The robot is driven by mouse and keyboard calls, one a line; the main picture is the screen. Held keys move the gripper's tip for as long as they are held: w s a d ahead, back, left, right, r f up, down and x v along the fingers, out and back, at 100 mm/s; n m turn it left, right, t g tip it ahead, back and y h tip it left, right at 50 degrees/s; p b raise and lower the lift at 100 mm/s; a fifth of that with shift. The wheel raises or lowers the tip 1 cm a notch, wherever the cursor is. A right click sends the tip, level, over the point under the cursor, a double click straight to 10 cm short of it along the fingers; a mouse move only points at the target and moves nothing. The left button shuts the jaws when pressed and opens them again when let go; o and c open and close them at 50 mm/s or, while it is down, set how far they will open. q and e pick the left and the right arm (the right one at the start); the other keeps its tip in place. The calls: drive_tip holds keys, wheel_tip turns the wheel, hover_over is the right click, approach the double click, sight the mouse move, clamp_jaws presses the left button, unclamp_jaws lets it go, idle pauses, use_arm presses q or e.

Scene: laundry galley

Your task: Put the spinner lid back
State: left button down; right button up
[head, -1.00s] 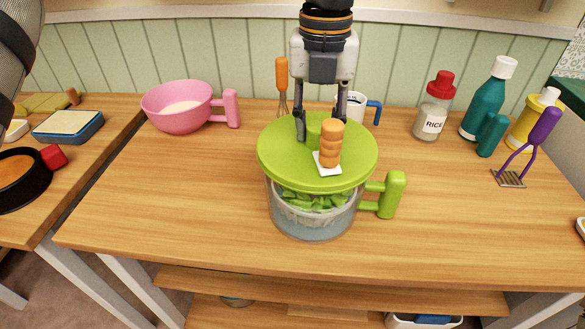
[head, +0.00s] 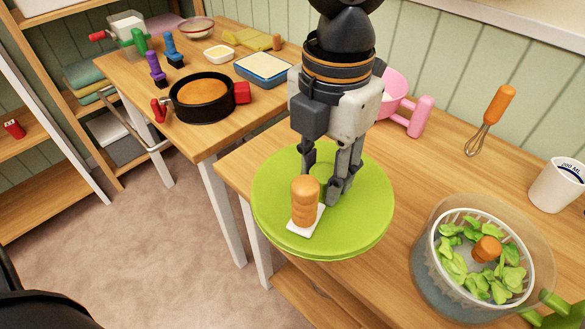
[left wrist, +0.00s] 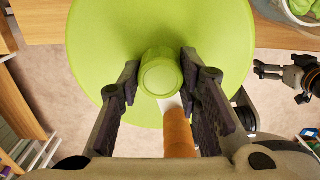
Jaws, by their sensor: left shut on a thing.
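The green spinner lid (head: 365,222) is held level by its central knob (left wrist: 160,76) in my left gripper (head: 328,192). The gripper's fingers are shut on both sides of the knob. An orange crank handle (head: 305,202) stands on the lid. The lid is left of the spinner bowl (head: 435,290), apart from it, and overlaps the table's front edge in the head view. The clear bowl is uncovered and has a basket with green leaves and an orange piece (head: 487,249) in the middle. My right gripper (left wrist: 262,71) shows small at the left wrist view's right edge.
A second table at the left bears a black pan (head: 204,109) and a blue tray (head: 263,70). Open floor lies front left.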

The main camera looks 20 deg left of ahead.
use_arm(q)
drive_tip(key=shift+a+f, duration=0.1)
drive_tip(key=shift+a, duration=0.05)
drive_tip(key=w+a+f+b, duration=0.1)
drive_tip(key=w+f, duration=0.2)
drive_tip(key=w, duration=0.1)
drive_tip(key=w+a+f, duration=0.1)
drive_tip(key=w+f, duration=0.2)
drive_tip(key=w, duration=0.1)
drive_tip(key=w+a+f+b, duration=0.1)
drive_tip(key=w+f, duration=0.2)
drive_tip(key=w, duration=0.1)
drive_tip(key=shift+w+f+b, duration=0.1)
drive_tip(key=shift+w+b, duration=0.15)
drive_tip(key=shift+b, duration=0.05)
drive_tip(key=shift+w+f, duration=0.25)
drive_tip(key=shift+f, duration=0.65)
drive_tip(key=shift+w+f, duration=0.2)
drive_tip(key=shift+f, duration=0.7)
use_arm(e)
drive_tip(key=shift+g, duration=0.9)
drive_tip(key=shift+s+f, duration=1.9)
drive_tip(key=shift+s, duration=0.05)
use_arm(q)
drive_tip(key=shift+a+f, duration=0.1)
drive_tip(key=shift+f, duration=0.05)
drive_tip(key=c, duration=1.2)
unclamp_jaws()
drive_tip(key=shift+o, duration=0.2)
